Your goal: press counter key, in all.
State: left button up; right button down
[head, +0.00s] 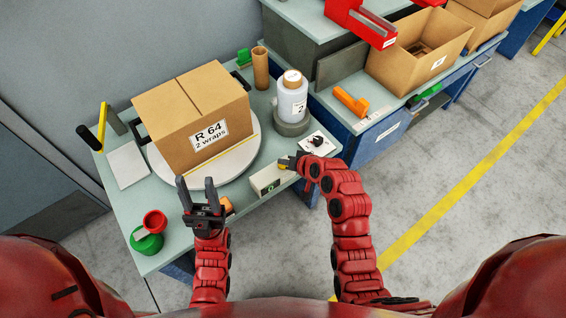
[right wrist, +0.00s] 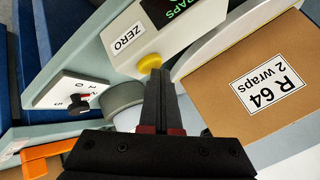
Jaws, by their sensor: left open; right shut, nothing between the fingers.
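The counter (head: 264,181) is a small pale box at the table's front edge, beside the turntable. In the right wrist view the counter (right wrist: 190,28) shows a dark display with partly cut-off green lettering, a "ZERO" label and a round yellow key (right wrist: 152,63). My right gripper (head: 287,162) is shut and empty, its fingertips at the yellow key; they overlap the key's lower edge in the right wrist view (right wrist: 156,76). I cannot tell whether the key is pushed down. My left gripper (head: 197,184) is open and empty, in front of the turntable.
A carton marked "R 64, 2 wraps" (head: 178,133) stands on the round turntable (head: 243,160). A wrap roll (head: 292,100) stands behind the counter, near a dial panel (head: 326,147). A green tape roll and red cup (head: 150,233) sit at front left.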

dwell(0.3)
jog(key=shift+r+p, duration=0.5)
jog(key=shift+r, duration=0.4)
jog(key=shift+r+p, duration=1.25)
jog(key=shift+r, duration=1.25)
